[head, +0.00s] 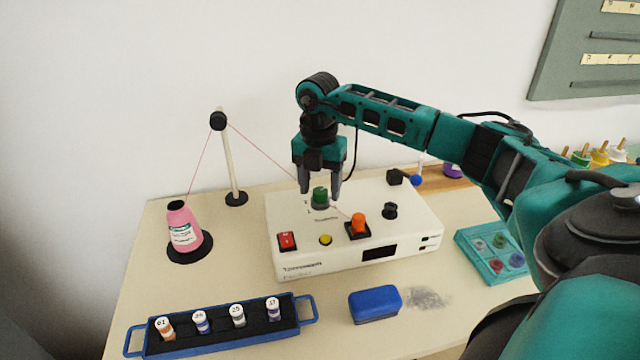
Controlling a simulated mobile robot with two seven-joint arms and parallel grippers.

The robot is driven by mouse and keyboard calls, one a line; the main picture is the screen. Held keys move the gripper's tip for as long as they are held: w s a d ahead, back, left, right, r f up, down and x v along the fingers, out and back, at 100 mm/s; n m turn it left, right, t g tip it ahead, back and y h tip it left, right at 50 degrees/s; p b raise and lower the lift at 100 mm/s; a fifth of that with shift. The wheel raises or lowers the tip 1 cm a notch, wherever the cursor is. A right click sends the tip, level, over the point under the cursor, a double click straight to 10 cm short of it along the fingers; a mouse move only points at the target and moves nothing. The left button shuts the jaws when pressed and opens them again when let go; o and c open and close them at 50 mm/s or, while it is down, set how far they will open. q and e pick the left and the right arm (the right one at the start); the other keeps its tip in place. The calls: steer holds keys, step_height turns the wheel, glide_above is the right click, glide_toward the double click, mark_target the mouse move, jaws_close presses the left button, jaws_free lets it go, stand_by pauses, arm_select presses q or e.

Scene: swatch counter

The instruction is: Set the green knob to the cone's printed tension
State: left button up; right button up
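The green knob (320,196) stands on top of a white device (290,262), at the upper left of its panel. My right gripper (320,188) points down directly over the knob, with its two fingers apart on either side of it. I cannot tell whether the fingers touch the knob. The pink thread cone (178,220) stands on a black round base at the left. Its white label (184,238) carries print too small to read. A pink thread runs from the cone over a post towards the device. My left gripper is not in view.
The device also has a red switch (287,241), yellow button (325,240), orange knob (358,223) and black knob (390,210). A blue tray (220,342) of numbered vials, a blue box (375,304) and a teal tray (470,262) lie around it.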

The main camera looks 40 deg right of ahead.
mark_target(319, 191)
steer(key=shift+r, duration=0.2)
step_height(319, 191, up, 12)
steer(key=shift+r, duration=0.25)
steer(key=shift+w+a, duration=0.1)
stand_by(0.5)
